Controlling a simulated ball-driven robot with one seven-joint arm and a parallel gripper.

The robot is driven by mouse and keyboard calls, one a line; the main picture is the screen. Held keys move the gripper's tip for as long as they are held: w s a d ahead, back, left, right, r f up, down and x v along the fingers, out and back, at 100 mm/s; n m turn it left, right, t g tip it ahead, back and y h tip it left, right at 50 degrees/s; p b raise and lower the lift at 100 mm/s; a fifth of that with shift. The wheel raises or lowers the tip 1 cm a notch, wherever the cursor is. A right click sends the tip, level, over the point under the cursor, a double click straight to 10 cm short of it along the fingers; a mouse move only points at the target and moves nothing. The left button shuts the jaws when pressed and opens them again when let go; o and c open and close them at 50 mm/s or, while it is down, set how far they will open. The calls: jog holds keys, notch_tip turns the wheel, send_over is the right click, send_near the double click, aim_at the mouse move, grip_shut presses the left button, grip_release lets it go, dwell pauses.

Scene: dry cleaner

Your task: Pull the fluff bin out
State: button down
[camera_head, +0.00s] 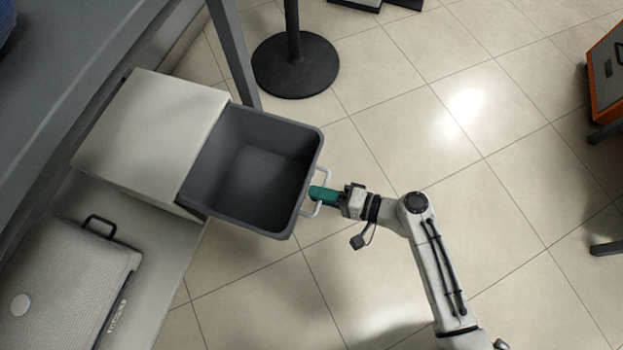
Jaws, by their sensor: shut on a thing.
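The fluff bin (196,163) is a dark grey, open-topped box with sloping inner walls. It sticks out to the right from a pale housing (150,130), and its inside looks empty. A light-coloured bar handle (322,178) is on its right wall. My gripper (318,194), with green fingers, reaches the handle from the right and is shut on it. The fingertips partly cover the handle's middle. My arm comes up from the lower right.
A black round post base (296,66) stands on the tiles above the bin, beside a grey leg (234,50). A grey case (65,285) with a black handle lies at lower left. An orange-edged cabinet (606,75) is at far right. The tiled floor right of the bin is mostly clear.

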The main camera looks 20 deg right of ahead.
jog(key=c, duration=1.3)
grip_release()
jog(key=p+v, duration=0.2)
jog(key=v, duration=0.8)
jog(key=shift+s+d+p, duration=0.25)
jog(key=shift+d+p, duration=0.05)
jog(key=shift+p, duration=0.1)
